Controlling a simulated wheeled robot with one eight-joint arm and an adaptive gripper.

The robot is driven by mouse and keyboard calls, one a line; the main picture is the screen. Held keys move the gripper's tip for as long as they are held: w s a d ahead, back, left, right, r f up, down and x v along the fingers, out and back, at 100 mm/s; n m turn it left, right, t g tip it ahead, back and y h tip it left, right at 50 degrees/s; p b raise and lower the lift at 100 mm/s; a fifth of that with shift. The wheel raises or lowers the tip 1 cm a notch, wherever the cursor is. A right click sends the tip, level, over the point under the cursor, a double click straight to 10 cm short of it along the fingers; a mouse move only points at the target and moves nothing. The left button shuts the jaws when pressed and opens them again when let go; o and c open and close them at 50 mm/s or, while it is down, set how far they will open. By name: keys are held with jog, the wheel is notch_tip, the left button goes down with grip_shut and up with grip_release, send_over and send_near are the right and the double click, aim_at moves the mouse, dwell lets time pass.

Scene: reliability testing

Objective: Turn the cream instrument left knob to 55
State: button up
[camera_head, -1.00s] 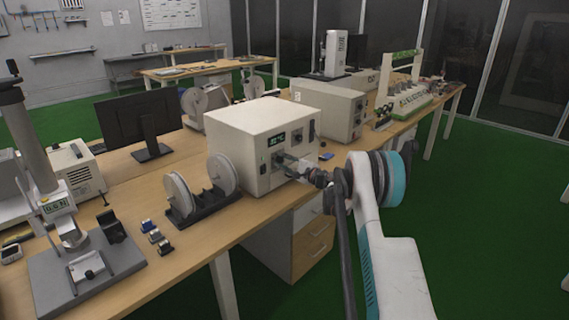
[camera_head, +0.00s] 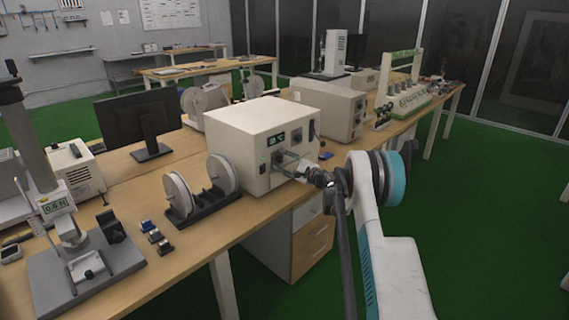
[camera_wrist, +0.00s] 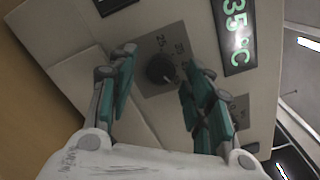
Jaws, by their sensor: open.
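The cream instrument (camera_head: 265,125) is a box on the bench with a small green display (camera_head: 277,139) on its front. In the wrist view its display (camera_wrist: 235,30) is tilted and reads 35 °C, near the frame's top edge. A dark round knob (camera_wrist: 160,69) sits on a grey dial plate with printed numbers, partly hidden by my fingers. A pale pointer mark shows on the knob's lower right. My gripper (camera_wrist: 168,64) is open, with one teal finger on each side of the knob and gaps visible between. In the head view my gripper (camera_head: 287,162) is at the instrument's front.
A black rack with white reels (camera_head: 205,204) stands left of the instrument. Another cream box (camera_head: 335,108) stands behind to the right. A monitor (camera_head: 137,118) and a test stand (camera_head: 82,262) are further left. The floor in front of the bench is free at right.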

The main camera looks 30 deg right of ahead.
jog(key=v, duration=1.2)
jog(key=shift+r, duration=0.1)
